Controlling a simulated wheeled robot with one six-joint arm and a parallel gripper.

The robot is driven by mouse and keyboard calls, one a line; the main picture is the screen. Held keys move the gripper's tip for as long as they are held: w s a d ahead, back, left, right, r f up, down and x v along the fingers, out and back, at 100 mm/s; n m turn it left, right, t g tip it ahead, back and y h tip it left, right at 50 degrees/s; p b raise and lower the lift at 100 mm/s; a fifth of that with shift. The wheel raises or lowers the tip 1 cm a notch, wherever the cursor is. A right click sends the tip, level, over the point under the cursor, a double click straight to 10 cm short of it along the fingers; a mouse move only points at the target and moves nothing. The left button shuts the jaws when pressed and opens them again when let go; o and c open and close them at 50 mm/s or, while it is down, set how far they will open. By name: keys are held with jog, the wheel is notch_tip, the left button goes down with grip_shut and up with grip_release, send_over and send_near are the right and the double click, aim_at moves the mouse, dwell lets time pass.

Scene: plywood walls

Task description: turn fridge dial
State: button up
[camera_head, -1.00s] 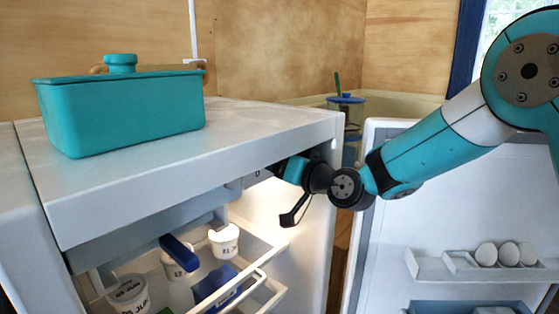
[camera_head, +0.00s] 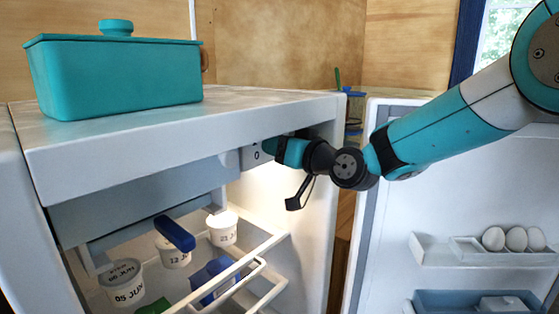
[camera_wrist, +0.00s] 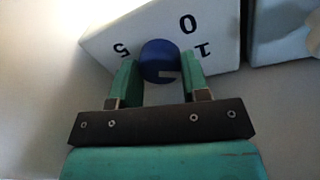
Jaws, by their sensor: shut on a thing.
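The fridge dial (camera_wrist: 160,61) is a round blue knob with a pale notch, on a white housing (camera_wrist: 110,32) marked 0, 1 and 5 in the wrist view. My gripper (camera_wrist: 162,75) has its two green fingers on either side of the dial, shut on it. In the head view my gripper (camera_head: 272,149) reaches under the fridge's top edge to the housing, where a 0 shows. The dial itself is hidden there behind the gripper.
The fridge (camera_head: 180,140) is open, with a teal lidded box (camera_head: 115,78) on top. Inside are labelled tubs (camera_head: 122,283), a blue handle (camera_head: 174,233) and a wire-like drawer rail (camera_head: 262,272). The open door (camera_head: 400,255) at right holds eggs (camera_head: 515,239).

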jog(key=n+b, duration=0.3)
jog(key=b, duration=0.2)
jog(key=n+y+b, duration=0.1)
jog(key=n+b, duration=0.3)
jog(key=b, duration=0.2)
jog(key=n+b, duration=0.3)
jog(key=b, duration=0.3)
jog(key=shift+d+f+n, duration=0.1)
jog(key=shift+f+n, duration=0.25)
jog(key=shift+n, duration=0.05)
jog(key=shift+r+n+y+b, duration=0.2)
jog(key=shift+n+y+b, duration=0.1)
jog(key=shift+n+b, duration=0.55)
jog(key=o, duration=0.9)
jog(key=b+v, duration=0.2)
jog(key=v, duration=1.5)
jog(key=shift+d+r, duration=0.15)
jog(key=shift+d, duration=0.1)
